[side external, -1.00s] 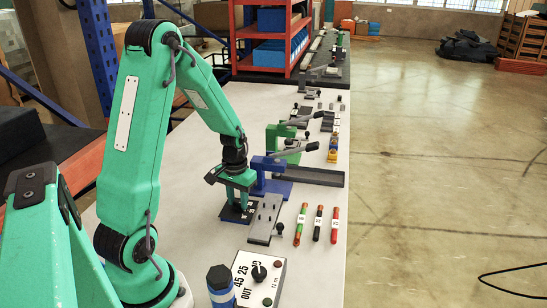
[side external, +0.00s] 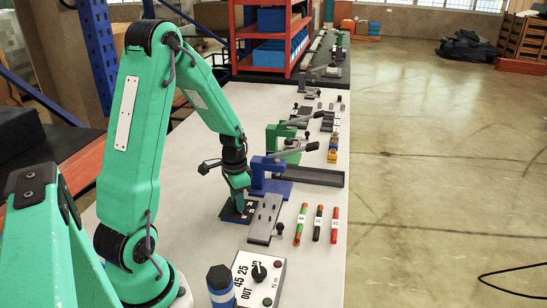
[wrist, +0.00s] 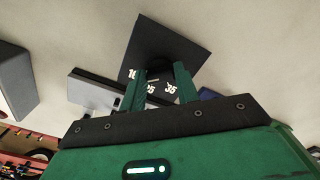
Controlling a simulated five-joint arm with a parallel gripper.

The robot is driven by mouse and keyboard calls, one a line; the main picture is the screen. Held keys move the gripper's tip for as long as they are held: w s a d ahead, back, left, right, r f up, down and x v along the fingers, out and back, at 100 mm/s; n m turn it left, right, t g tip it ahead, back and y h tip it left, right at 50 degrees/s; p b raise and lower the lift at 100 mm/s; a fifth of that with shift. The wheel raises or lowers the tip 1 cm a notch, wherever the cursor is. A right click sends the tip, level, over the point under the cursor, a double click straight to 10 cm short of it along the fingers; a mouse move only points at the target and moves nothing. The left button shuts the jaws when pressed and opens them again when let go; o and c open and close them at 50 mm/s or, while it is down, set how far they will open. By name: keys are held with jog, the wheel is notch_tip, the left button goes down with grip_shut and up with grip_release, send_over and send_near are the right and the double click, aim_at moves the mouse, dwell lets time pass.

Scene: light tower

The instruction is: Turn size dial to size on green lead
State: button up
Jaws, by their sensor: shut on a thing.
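The size dial's black plate (side external: 238,211) lies on the bench, with white marks partly hidden by my gripper. In the wrist view the plate (wrist: 168,42) shows 16, 25 and 35 near my fingers. My gripper (side external: 241,208) points down over it, and its green fingers (wrist: 160,85) are shut on the dial's knob, which is mostly hidden between them.
A grey plate fixture (side external: 265,219) sits just right of the dial. A blue lever press (side external: 270,180) and a green one (side external: 285,145) stand behind. A white box with a black knob (side external: 259,277) and a blue-banded post (side external: 220,287) stand in front.

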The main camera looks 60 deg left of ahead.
jog(key=o, duration=1)
jog(key=shift+r, duration=0.15)
jog(key=shift+r, duration=3.8)
